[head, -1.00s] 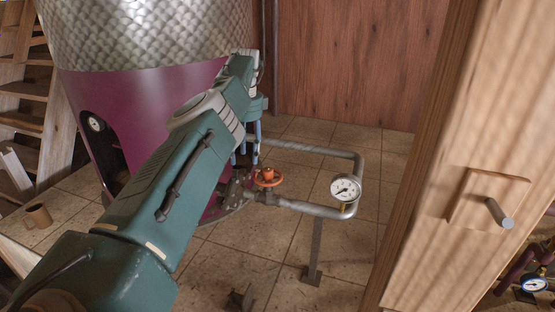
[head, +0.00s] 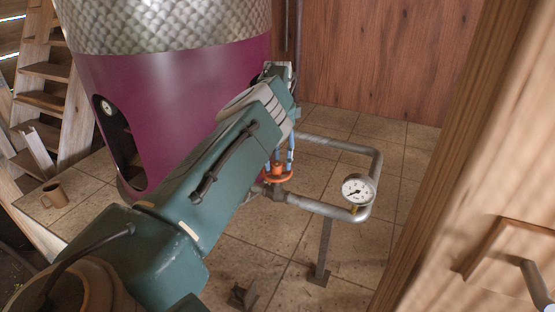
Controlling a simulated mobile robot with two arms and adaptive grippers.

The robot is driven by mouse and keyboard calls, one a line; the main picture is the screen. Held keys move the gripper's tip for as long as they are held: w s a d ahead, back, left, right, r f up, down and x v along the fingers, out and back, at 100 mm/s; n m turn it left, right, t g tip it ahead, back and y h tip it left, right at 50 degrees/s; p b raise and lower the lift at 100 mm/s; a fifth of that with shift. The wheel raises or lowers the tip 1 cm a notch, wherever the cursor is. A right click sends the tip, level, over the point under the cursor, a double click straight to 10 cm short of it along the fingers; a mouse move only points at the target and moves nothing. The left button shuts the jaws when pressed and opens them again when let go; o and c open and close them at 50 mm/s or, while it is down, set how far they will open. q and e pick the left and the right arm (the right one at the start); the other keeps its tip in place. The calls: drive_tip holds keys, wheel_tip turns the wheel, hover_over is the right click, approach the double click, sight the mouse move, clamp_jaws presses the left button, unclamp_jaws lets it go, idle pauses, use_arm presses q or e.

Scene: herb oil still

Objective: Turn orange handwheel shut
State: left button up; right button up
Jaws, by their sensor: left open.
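The orange handwheel (head: 279,173) sits on a valve in the grey pipe, near the foot of the still, in the middle of the head view. My left gripper (head: 282,160) is open, pointing down, with its blue fingers right at the handwheel. I cannot tell whether the fingers touch it. My left forearm hides part of the valve and the pipe on its left side.
The magenta still (head: 165,95) rises behind my left arm. A pressure gauge (head: 358,189) stands on the pipe (head: 318,206) right of the handwheel. A wooden door (head: 480,180) fills the right side. A brown mug (head: 54,195) stands at the left.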

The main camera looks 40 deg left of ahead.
use_arm(q)
drive_tip(key=shift+s+a+f, duration=0.1)
drive_tip(key=shift+s+f, duration=0.15)
drive_tip(key=shift+f, duration=0.1)
drive_tip(key=shift+w+f, duration=0.1)
drive_tip(key=c, duration=1.2)
drive_tip(key=shift+o, duration=0.2)
drive_tip(key=shift+m+b, duration=0.9)
drive_tip(key=shift+m, duration=0.2)
drive_tip(key=shift+m+b, duration=0.4)
drive_tip(key=shift+m, duration=0.5)
drive_tip(key=m+b, duration=0.1)
drive_tip(key=m, duration=0.9)
drive_tip(key=shift+m+b, duration=0.4)
use_arm(e)
wheel_tip(320, 180, down, 4)
drive_tip(key=shift+f, duration=0.1)
use_arm(q)
drive_tip(key=shift+r, duration=0.2)
